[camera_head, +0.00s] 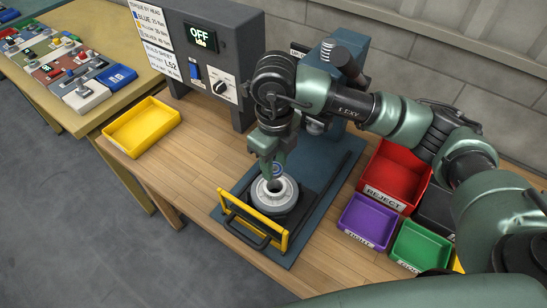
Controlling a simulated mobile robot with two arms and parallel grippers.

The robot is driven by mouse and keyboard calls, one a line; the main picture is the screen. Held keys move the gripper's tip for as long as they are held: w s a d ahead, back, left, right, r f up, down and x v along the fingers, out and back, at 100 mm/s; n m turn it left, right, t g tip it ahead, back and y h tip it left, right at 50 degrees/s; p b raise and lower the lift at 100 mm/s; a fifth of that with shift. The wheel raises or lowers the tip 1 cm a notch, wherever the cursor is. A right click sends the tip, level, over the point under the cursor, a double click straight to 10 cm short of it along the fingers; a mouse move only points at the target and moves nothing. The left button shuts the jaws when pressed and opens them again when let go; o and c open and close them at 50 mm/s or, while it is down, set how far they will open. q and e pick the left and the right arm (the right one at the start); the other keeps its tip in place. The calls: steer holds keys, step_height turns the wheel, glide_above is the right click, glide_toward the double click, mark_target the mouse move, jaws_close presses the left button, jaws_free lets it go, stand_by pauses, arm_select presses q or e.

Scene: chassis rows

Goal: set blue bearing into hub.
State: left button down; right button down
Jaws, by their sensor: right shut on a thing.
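The hub (264,193) is a silver ring-shaped part with a dark central bore. It sits on a round black base in the fixture on the blue plate. My right gripper (275,172) points down directly above the hub. It is shut on the blue bearing (277,170), a small bluish piece mostly hidden by the fingers. The bearing appears at or just above the hub's bore; I cannot tell whether they touch. My left gripper is not in view.
A yellow guard frame (240,222) stands at the fixture's front. Red (392,176), purple (368,221) and green (420,246) bins stand to the right. A yellow tray (142,126) lies left. A grey control box (212,60) reading OFF stands behind.

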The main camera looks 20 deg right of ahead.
mark_target(275, 180)
steer(key=shift+f, duration=0.4)
steer(key=shift+s+f+b, duration=0.15)
steer(key=shift+f+b, duration=0.5)
steer(key=shift+f, duration=0.05)
steer(key=shift+f+b, duration=0.5)
steer(key=shift+f, duration=0.7)
steer(key=shift+f, duration=0.1)
steer(key=shift+b, duration=0.4)
steer(key=shift+f+b, duration=0.75)
steer(key=shift+b, duration=0.4)
steer(key=c, duration=0.9)
jaws_free()
steer(key=shift+f, duration=0.1)
